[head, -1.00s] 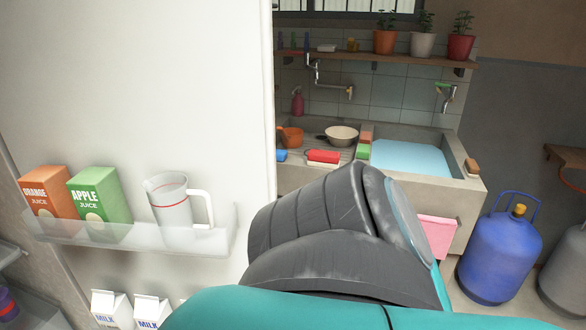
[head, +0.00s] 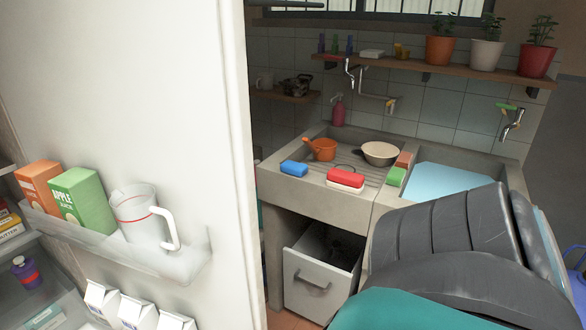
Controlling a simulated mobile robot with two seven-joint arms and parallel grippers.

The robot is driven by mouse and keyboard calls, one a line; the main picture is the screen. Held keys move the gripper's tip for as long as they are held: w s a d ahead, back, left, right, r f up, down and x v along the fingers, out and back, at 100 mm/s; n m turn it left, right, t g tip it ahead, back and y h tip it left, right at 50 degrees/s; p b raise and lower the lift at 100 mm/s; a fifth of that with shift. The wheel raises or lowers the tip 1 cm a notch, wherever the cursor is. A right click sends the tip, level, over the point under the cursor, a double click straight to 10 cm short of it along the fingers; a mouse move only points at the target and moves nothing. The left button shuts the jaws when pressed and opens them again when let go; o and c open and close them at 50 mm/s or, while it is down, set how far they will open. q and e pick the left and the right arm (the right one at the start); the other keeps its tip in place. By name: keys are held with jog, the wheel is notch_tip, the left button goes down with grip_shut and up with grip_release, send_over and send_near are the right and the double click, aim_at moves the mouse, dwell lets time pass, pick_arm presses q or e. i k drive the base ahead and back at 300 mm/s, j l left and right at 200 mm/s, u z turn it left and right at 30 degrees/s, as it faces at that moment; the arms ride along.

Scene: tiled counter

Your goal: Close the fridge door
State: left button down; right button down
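The fridge door (head: 150,90) stands open at the left, its inner side facing me. Its clear shelf (head: 120,245) holds an orange juice carton (head: 38,188), a green apple juice carton (head: 82,200) and a measuring jug (head: 142,215). Several milk cartons (head: 135,312) stand lower on the door. Part of the fridge interior (head: 60,285) shows at the far left. A grey and teal link of my arm fills the lower right. Neither gripper shows.
A concrete sink counter (head: 310,195) stands beyond the door's edge, with an open drawer (head: 310,283) below it. A blue cylinder (head: 576,258) is partly hidden at the right edge. A shelf (head: 440,70) with potted plants hangs on the tiled wall.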

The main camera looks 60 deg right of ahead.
aim_at(155, 93)
jog(key=l+z, duration=0.1)
jog(key=l, duration=1.3)
